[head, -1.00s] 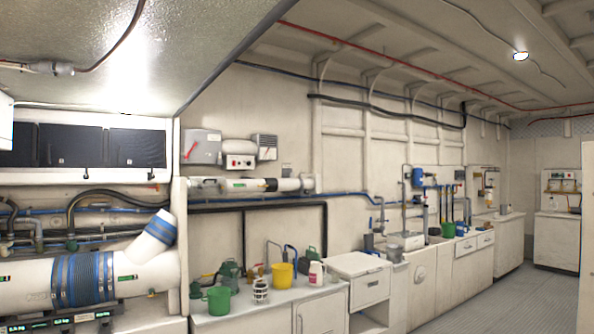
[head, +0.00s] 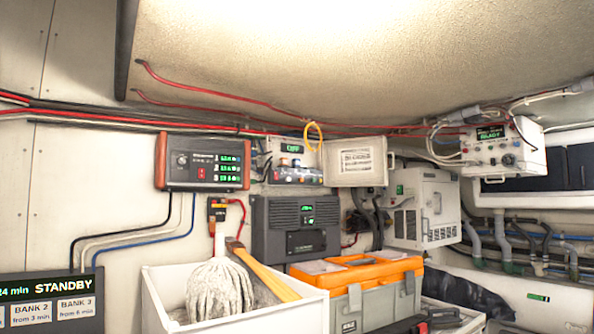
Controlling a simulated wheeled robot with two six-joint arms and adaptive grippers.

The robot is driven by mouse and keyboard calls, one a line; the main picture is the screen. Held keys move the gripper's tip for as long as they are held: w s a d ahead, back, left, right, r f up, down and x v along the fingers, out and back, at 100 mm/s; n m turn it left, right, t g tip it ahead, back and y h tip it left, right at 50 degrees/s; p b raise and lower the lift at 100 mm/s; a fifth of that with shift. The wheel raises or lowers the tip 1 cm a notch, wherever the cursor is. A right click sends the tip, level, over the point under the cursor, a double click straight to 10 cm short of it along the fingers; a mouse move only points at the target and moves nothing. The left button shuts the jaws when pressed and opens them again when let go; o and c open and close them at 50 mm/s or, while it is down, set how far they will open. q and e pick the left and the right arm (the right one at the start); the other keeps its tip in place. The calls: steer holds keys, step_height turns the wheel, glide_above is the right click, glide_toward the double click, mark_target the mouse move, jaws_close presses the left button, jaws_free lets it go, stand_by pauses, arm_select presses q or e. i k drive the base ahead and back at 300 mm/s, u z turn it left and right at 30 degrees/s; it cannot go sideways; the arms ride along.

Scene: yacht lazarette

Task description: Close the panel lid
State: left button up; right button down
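A small wall panel (head: 292,162) with an OFF display and several knobs and switches is in the middle of the head view. Its inside is exposed. A cream lid (head: 356,162) with a printed label stands open to the right of the panel, its face toward me. A yellow loop (head: 312,136) hangs at the panel's upper right, near the lid. Neither of my grippers is in view.
A white bin (head: 235,314) with a mop (head: 219,288) and a grey toolbox with an orange lid (head: 357,269) stand below the panel. A red-sided display unit (head: 203,162) is left of it. A white cabinet (head: 424,208) is to the right.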

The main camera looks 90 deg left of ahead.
mark_target(361, 161)
steer(key=u, duration=2.8)
steer(key=k, duration=0.25)
steer(key=z, duration=1.45)
steer(key=i, duration=2.15)
steer(key=u, duration=1.15)
steer(key=i, duration=0.75)
steer(key=u, duration=0.75)
